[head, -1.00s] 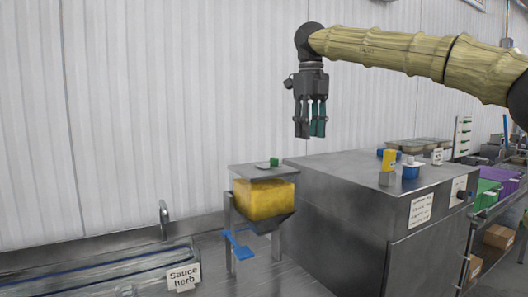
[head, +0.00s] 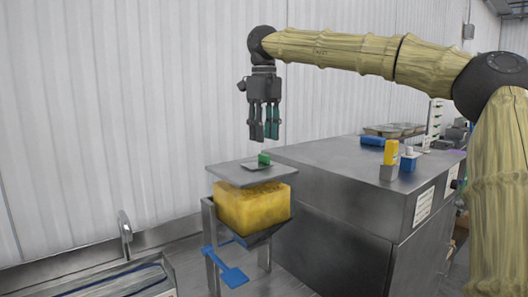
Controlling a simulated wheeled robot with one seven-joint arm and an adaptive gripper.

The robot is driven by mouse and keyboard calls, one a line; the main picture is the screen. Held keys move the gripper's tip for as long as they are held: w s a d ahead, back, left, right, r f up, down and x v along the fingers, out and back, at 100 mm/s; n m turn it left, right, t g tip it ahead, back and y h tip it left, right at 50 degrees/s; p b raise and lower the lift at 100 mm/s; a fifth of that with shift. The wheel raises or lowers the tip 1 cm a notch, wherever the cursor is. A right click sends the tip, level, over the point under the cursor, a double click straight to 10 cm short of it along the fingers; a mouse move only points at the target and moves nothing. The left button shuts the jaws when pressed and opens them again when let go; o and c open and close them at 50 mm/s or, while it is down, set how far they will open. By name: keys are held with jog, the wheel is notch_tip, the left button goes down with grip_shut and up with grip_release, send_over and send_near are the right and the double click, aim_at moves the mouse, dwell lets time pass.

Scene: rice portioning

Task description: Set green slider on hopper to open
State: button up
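The hopper (head: 252,208) is a yellow-filled bin on a metal stand, with a flat grey lid (head: 233,174) on top. The green slider (head: 264,158) is a small green block on a thin dark plate on the lid. My gripper (head: 265,138) hangs fingers-down just above the green slider in the picture, apart from it. Its fingers are spread with small gaps between them, and nothing is seen held. A blue lever-like part (head: 229,267) sticks out below the hopper at the front left.
A steel cabinet (head: 350,185) stands right beside the hopper. On it are a yellow-topped bottle (head: 391,152), a blue container (head: 409,162), a blue item (head: 373,140) and trays (head: 393,130) further back. A sink with a tap (head: 125,228) lies at left.

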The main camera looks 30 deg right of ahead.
aim_at(265, 155)
jog(key=f, duration=0.4)
jog(key=shift+s+d+f, duration=0.1)
jog(key=shift+s+f, duration=0.15)
jog(key=shift+s, duration=0.05)
jog(key=shift+f, duration=0.65)
jog(key=shift+c, duration=0.2)
grip_shut()
